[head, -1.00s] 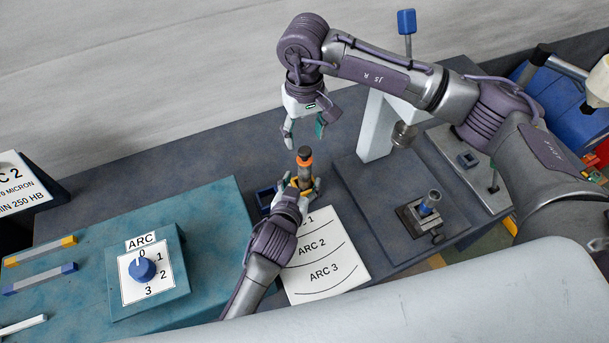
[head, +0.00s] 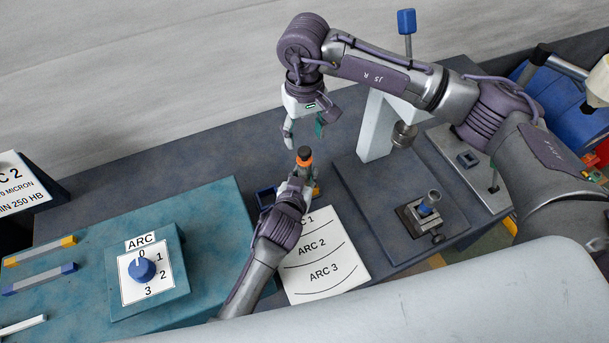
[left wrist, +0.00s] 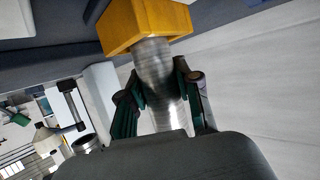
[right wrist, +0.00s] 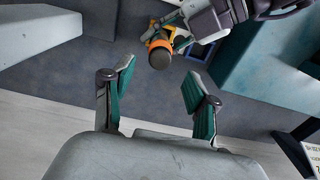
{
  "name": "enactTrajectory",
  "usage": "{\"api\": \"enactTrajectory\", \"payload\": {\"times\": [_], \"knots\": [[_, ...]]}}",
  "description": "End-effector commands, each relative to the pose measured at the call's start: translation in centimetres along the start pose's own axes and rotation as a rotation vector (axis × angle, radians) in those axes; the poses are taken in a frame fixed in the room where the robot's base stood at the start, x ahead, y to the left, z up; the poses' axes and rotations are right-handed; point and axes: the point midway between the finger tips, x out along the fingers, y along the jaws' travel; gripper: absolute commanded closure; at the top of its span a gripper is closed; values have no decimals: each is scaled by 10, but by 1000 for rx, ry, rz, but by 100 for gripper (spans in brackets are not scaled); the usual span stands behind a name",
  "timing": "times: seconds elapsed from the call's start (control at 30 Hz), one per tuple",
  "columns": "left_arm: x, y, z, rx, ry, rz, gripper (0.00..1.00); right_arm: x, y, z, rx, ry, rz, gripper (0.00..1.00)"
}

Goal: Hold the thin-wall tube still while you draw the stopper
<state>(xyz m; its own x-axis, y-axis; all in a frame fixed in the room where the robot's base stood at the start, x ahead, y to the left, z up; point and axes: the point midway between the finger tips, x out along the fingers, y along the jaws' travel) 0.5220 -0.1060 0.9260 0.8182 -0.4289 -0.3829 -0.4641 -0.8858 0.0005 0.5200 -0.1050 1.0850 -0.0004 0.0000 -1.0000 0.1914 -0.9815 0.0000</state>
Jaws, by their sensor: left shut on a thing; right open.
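The thin-wall tube (left wrist: 158,75) is a shiny silver cylinder between my left gripper's (left wrist: 160,90) green-lined fingers, next to a yellow block (left wrist: 145,22). In the head view my left gripper (head: 300,182) is shut around the tube's lower part, which it mostly hides. The stopper (head: 304,152) is a dark round cap at the tube's top, above an orange ring (head: 305,163). The stopper also shows in the right wrist view (right wrist: 160,57), end-on. My right gripper (head: 304,130) is open and empty, pointing down above the stopper and apart from it.
A printed ARC sheet (head: 325,270) lies right of my left wrist. A small blue box (head: 266,197) is close on its left. The teal unit with the ARC dial (head: 141,268) stands at left. A grey plate with a clamped post (head: 429,203) is at right. The bench behind the tube is clear.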

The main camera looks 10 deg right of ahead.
Motion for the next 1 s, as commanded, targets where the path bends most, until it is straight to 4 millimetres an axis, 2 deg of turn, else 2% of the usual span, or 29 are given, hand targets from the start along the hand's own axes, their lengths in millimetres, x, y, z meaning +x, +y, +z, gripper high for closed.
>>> {"api": "enactTrajectory", "payload": {"times": [0.2, 0.23, 0.3, 0.47, 1.0], "knots": [[0, 0, 0, 0, 0, 0, 100, 0, 0, 0, 0, 0, 0, 42], [0, 0, 0, 0, 0, 0, 100, 0, 0, 0, 0, 0, 0, 38], [0, 0, 0, 0, 0, 0, 100, -1, 0, 0, 10, 0, 0, 38], [0, 0, 0, 0, 0, 0, 100, -7, 0, -1, 148, 2, 0, 38], [0, 0, 0, 0, 0, 0, 100, -48, 0, -1, 1309, 2, -1, 38]]}}
